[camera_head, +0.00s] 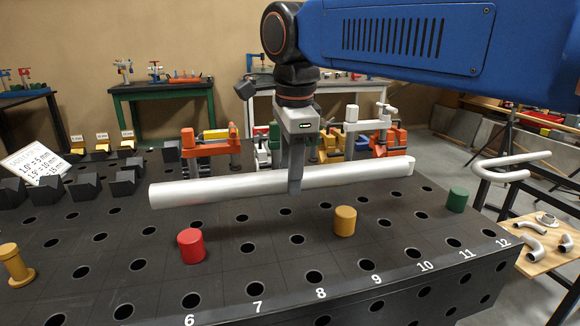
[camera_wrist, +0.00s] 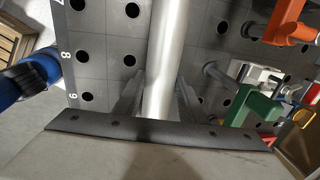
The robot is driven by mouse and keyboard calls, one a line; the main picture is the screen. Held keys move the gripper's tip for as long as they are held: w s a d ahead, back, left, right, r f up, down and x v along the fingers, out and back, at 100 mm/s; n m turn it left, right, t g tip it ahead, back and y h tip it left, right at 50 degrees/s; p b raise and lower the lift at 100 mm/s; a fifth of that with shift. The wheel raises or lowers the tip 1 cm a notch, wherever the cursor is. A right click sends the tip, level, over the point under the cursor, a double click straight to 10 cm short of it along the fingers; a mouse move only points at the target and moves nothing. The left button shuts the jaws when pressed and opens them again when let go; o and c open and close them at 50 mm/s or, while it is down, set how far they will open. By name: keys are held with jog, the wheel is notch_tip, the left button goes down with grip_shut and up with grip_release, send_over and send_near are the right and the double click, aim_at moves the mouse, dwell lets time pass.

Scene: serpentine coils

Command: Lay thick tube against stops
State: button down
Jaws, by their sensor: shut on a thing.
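A long thick silver tube (camera_head: 235,188) is held across the jaws of my gripper (camera_head: 296,178). My gripper is shut on it right of its middle. The tube looks raised above the black perforated table (camera_head: 110,262), its right end a little higher in the picture. It also shows in the wrist view (camera_wrist: 165,70), running between the two fingers (camera_wrist: 158,98).
A yellow knobbed peg (camera_head: 14,264) stands at the left. Black V-blocks (camera_head: 122,186) sit at the back left, and orange and white clamps (camera_head: 372,135) at the back. Bent tubes (camera_head: 535,248) lie on a wooden board at the right. Open table lies around the stops.

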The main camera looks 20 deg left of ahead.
jog(key=shift+f, duration=1.95)
jog(key=shift+f, duration=2.05)
jog(key=shift+s+d, duration=0.15)
jog(key=shift+s, duration=0.2)
dwell(0.6)
jog(key=c, duration=1)
grip_release()
jog(key=shift+c, duration=0.2)
notch_tip(320, 180, up, 17)
jog(key=s+d, duration=0.1)
jog(key=s, duration=0.1)
jog(key=shift+s+d, duration=0.15)
jog(key=shift+d, duration=0.05)
